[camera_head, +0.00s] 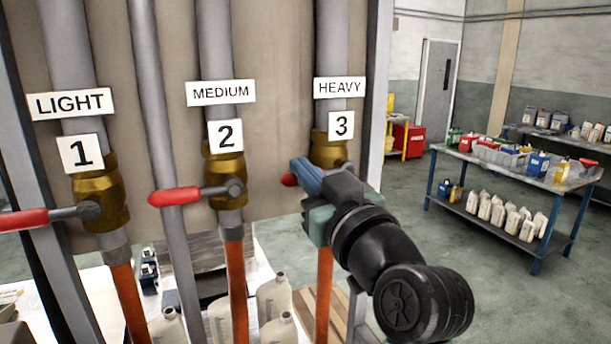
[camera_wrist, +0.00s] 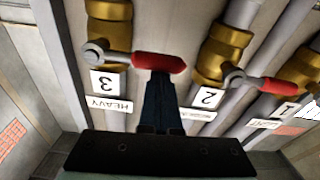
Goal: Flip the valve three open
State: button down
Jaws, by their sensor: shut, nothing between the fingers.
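Valve three is a brass valve (camera_head: 328,152) on the right pipe, under the labels HEAVY and 3. My gripper and arm cover much of it in the head view. Its red handle (camera_wrist: 158,63) lies sideways across the pipe in the wrist view; only a bit of the red handle (camera_head: 289,180) shows in the head view. My gripper (camera_head: 301,166) is shut and empty in front of valve three. In the wrist view the closed fingertips (camera_wrist: 158,78) are at the label side of the handle, near its middle. I cannot tell if they touch it.
Valve two (camera_head: 224,178) and valve one (camera_head: 100,192) stand to the left, their red handles also sideways. White jugs (camera_head: 277,295) stand below. A blue-legged table (camera_head: 505,172) with bottles is at the right, with open floor around it.

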jog(key=shift+f, duration=0.2)
jog(key=w+d+f+n+g+b, duration=0.1)
jog(key=f+n+b, duration=0.3)
jog(key=n+b, duration=0.4)
jog(key=w+d+f+n+g+y+b, duration=0.1)
jog(key=d+f+n+b, duration=0.3)
jog(key=n+b, duration=0.5)
jog(key=shift+d+f+b, duration=0.2)
jog(key=shift+f+b, duration=0.2)
jog(key=shift+b, duration=1.5)
jog(key=shift+w+d, duration=0.1)
jog(key=shift+w, duration=0.05)
